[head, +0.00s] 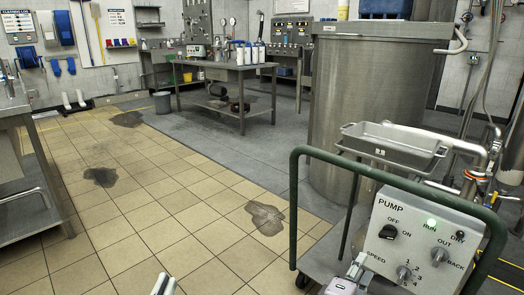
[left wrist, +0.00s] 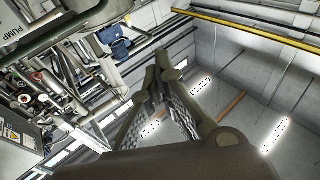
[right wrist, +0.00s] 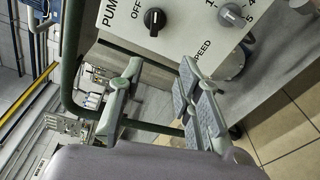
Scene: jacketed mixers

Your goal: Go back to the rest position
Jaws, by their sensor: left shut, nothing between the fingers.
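My left gripper (head: 163,285) shows only as a small pale piece at the bottom edge of the head view. In the left wrist view its fingers (left wrist: 165,65) meet, with nothing between them. My right gripper (head: 352,272) is at the bottom of the head view, just in front of the pump panel (head: 418,238). In the right wrist view its fingers (right wrist: 160,75) are apart and empty, below the panel's black knob (right wrist: 155,19) and its grey knob (right wrist: 232,15). I cannot tell whether they touch the cart.
A green cart rail (head: 345,165) rises around the pump panel, whose green lamp (head: 431,222) is lit. A steel tray (head: 395,145) sits above it, before a large steel vessel (head: 360,95). A bench (head: 18,105) stands at left. The tiled floor between is open, with dark stains (head: 265,217).

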